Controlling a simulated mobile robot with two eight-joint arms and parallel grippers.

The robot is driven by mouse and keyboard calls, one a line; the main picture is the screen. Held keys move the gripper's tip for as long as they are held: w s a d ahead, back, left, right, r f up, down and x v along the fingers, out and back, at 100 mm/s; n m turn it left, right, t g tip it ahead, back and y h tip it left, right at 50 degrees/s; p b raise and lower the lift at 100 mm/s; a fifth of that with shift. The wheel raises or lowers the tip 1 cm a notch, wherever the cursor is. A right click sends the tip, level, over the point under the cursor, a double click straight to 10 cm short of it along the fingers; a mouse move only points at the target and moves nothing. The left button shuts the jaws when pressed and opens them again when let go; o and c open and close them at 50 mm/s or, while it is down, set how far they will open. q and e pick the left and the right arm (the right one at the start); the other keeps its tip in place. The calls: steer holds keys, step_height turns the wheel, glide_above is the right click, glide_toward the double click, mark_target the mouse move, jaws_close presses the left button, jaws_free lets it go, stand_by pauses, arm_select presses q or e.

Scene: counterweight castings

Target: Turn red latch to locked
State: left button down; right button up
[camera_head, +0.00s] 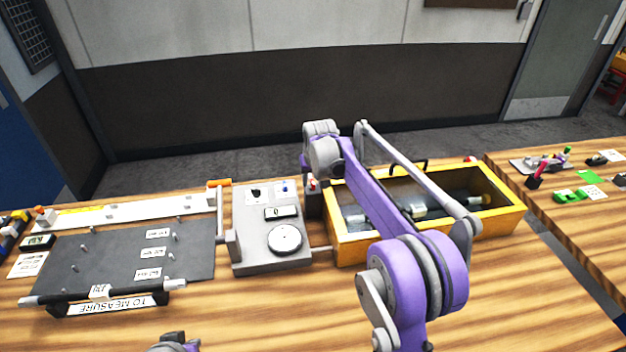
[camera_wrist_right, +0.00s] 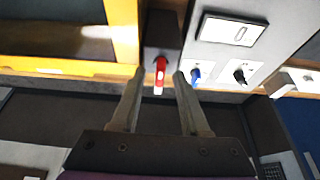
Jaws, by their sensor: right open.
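The red latch (camera_wrist_right: 160,72) is a small red lever with a white mark, on a dark grey block (camera_wrist_right: 163,35) beside the yellow crate. My right gripper (camera_wrist_right: 158,76) is open, with one fingertip on each side of the latch in the wrist view. I cannot tell whether either finger touches it. In the head view my right arm reaches over the table, and the latch (camera_head: 312,183) is a small spot of red, mostly hidden by the arm. A dark and purple part of my left arm (camera_head: 175,343) shows at the bottom edge; its jaws cannot be made out.
A grey instrument box (camera_head: 243,203) with a round dial stands left of the latch block. Its blue knob (camera_wrist_right: 195,74) and black knob (camera_wrist_right: 240,74) are close to the gripper. The yellow crate (camera_head: 440,250) is to the right. A dark measuring board (camera_head: 120,255) lies at left.

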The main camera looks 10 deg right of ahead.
jaws_close()
steer(key=shift+m, duration=0.3)
stand_by(0.3)
steer(key=m+h, duration=0.1)
steer(key=m, duration=0.2)
steer(key=shift+a+h, duration=0.15)
steer(key=shift+h, duration=0.15)
steer(key=m+h, duration=0.1)
steer(key=m, duration=0.3)
steer(key=shift+w+a+g, duration=0.1)
steer(key=shift+g, duration=0.3)
steer(key=m+g+h, duration=0.1)
steer(key=m, duration=0.3)
steer(key=shift+w+m, duration=0.1)
steer(key=shift+m, duration=0.2)
steer(key=shift+m+g+h, duration=0.5)
steer(key=shift+m+g, duration=0.4)
steer(key=shift+m, duration=1.1)
